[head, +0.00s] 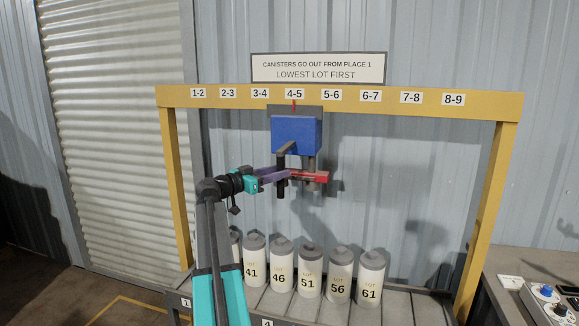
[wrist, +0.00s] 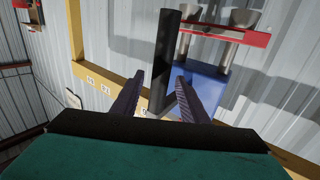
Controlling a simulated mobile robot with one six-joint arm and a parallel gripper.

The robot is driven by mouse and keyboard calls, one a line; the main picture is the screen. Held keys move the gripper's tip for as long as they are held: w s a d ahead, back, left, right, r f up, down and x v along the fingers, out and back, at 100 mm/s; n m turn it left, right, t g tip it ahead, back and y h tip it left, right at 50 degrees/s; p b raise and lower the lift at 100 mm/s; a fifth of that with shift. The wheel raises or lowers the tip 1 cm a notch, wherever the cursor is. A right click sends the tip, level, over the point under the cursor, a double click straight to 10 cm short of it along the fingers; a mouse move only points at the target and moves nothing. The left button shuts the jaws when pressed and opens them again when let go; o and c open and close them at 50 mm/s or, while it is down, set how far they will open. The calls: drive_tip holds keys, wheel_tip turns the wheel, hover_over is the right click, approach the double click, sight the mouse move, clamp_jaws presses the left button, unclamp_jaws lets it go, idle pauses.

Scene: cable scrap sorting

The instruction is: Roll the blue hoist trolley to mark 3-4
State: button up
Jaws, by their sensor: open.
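The blue hoist trolley (head: 296,133) hangs from the yellow beam (head: 190,97), its red pointer (head: 294,105) at mark 4-5 (head: 295,94). Mark 3-4 (head: 260,93) is just left of it. A dark upright handle (head: 281,187) hangs at the trolley's front left, and a red bar (head: 310,176) is low on the trolley. My gripper (head: 285,174) is open at the handle. In the wrist view, the open fingers of my gripper (wrist: 160,75) stand on either side of the dark handle (wrist: 163,60), with the trolley's blue body (wrist: 210,90) behind to the right.
Several white canisters with lot numbers, such as 61 (head: 369,280), stand in a rack under the beam. A sign (head: 318,69) is above the beam. A grey bench (head: 500,262) with a control box (head: 548,296) is at the right. The space left of the trolley looks clear.

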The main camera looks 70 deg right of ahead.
drive_tip(key=shift+p+x, duration=0.95)
drive_tip(key=shift+x, duration=1.95)
clamp_jaws()
